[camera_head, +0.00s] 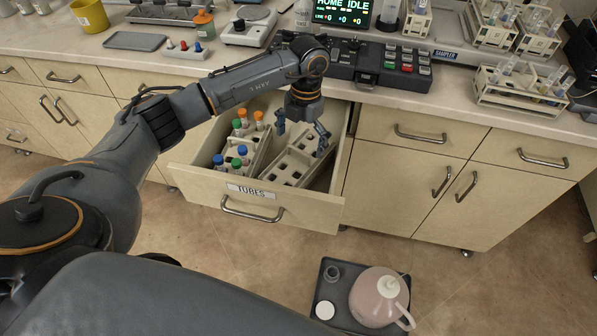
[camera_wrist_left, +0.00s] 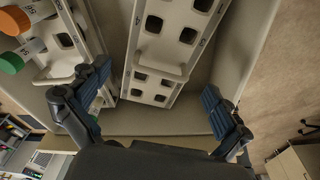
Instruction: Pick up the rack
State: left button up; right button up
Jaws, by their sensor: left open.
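An empty cream rack (camera_head: 303,150) with square holes lies in the right part of the open drawer marked TUBES (camera_head: 212,188). My left gripper (camera_head: 301,129) is open and empty above the far end of this rack. In the left wrist view its two fingers (camera_wrist_left: 156,82) stand apart, with the rack's end between them. A second rack (camera_head: 254,146) with orange-, green- and blue-capped tubes stands left of it. My right gripper is not in view.
The drawer walls enclose both racks closely. The counter edge (camera_head: 380,95) is behind the gripper, with a control keypad (camera_head: 395,62) on it. More tube racks (camera_head: 500,95) stand at the right. A dark tray with a pink jug (camera_head: 377,297) is on the floor.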

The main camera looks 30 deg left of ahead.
aim_at(299, 159)
pick_arm(q)
jog(key=shift+f, duration=0.75)
jog(key=shift+s+d+f+b, duration=0.1)
jog(key=shift+s+f+b, duration=0.05)
jog(key=shift+f+b, duration=0.3)
jog(key=f+b, duration=0.3)
jog(key=f, duration=0.1)
jog(key=shift+s+f, duration=0.1)
jog(key=shift+s, duration=0.1)
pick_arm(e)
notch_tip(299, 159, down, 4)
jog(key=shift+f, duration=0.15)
pick_arm(q)
jog(key=c, duration=1)
jog(key=shift+r, duration=0.25)
jog(key=shift+r+p, duration=0.5)
jog(key=shift+r, duration=8.45)
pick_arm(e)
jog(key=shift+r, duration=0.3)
